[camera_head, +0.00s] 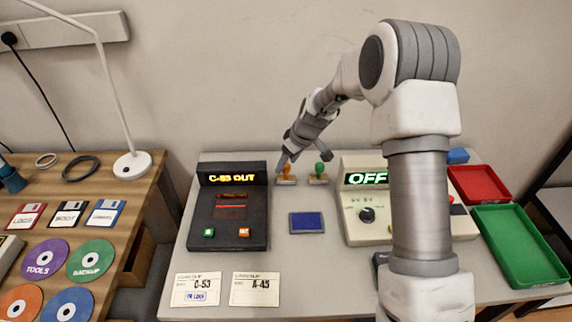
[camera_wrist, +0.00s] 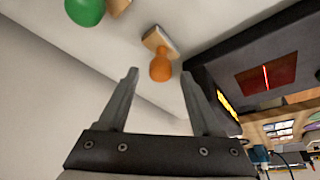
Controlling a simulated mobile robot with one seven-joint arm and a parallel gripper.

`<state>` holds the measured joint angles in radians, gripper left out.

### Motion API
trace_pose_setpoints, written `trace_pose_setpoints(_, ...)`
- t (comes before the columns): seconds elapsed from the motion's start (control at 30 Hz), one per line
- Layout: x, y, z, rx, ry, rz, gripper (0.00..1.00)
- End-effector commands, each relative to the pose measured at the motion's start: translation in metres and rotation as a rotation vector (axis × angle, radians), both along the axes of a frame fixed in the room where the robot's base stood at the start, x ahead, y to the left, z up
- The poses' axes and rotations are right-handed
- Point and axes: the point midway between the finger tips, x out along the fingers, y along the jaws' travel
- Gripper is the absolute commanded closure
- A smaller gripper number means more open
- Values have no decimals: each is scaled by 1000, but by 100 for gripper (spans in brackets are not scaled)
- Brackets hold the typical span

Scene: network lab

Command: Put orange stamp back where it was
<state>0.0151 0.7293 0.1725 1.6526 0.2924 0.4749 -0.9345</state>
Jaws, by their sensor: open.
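The orange stamp (camera_head: 286,173) stands upright at the back of the grey table, just right of the black console. In the wrist view the stamp (camera_wrist: 160,69) shows its round orange handle and wooden base. My gripper (camera_head: 287,160) is open and empty beside the stamp, with its fingers low near the handle. In the wrist view the handle appears between the tips of my gripper (camera_wrist: 160,76); I cannot tell whether they touch. The green stamp (camera_head: 320,170) stands just to the right, and its handle also shows in the wrist view (camera_wrist: 84,10).
The black console (camera_head: 260,195) reads "C-53 OUT". A blue ink pad (camera_head: 307,222) lies in front of the stamps. Cards marked C-53 (camera_head: 195,289) and A-45 (camera_head: 254,289) lie at the front. An "OFF" box (camera_head: 354,213) and red (camera_head: 478,184) and green (camera_head: 520,246) trays are rightward.

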Motion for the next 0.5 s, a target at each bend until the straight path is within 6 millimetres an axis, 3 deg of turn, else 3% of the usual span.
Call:
trace_pose_setpoints(0.2,-13,-14,48,0,-4,0,34)
trace_pose_setpoints(0.5,-26,-26,88,0,-1,0,34)
